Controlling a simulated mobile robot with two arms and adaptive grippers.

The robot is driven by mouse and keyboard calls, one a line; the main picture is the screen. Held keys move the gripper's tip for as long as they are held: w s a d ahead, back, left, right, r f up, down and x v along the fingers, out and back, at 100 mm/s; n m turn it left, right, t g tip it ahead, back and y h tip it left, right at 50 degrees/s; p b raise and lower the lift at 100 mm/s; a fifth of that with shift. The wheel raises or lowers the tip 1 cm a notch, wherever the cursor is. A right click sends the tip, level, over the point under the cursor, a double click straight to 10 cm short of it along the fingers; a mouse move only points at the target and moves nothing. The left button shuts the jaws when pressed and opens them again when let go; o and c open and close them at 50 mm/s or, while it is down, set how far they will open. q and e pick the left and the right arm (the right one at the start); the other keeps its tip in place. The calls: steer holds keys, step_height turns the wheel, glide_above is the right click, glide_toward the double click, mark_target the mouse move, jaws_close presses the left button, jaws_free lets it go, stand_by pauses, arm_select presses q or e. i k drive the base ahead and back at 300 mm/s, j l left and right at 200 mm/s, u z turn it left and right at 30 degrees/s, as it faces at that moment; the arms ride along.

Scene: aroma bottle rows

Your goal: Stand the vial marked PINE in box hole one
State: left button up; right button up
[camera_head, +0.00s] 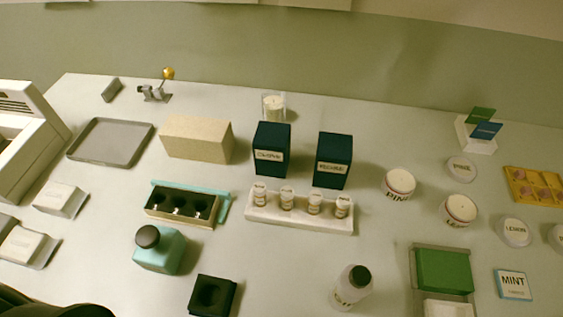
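Several small vials stand upright in a row in a white rack (300,217) at the middle of the table. From the left they are the first vial (260,194), second vial (287,199), third vial (315,203) and fourth vial (342,207). Their labels are too small to read, so I cannot tell which is PINE. Left of the rack is an open box (182,219) with dark holes in a row and a teal edge behind it; no vial stands in it. Neither gripper shows. A dark rounded shape at the bottom left corner may be my arm.
A teal bottle (160,250), a black block (212,296) and a white bottle (352,288) stand in front. Two dark boxes (271,150) (333,160) stand behind the rack. A tan block (196,139) is behind the open box. Round jars (398,184) stand at right.

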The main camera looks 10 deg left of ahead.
mark_target(199, 209)
steer(key=k+j+u, duration=0.25)
steer(key=j, duration=0.15)
steer(key=j+u, duration=0.25)
steer(key=j, duration=0.15)
steer(key=z, duration=1.25)
steer(key=k+l+z, duration=0.2)
steer(key=k+z, duration=0.25)
steer(key=k+l+z, duration=0.2)
steer(key=z, duration=0.25)
steer(key=l, duration=0.1)
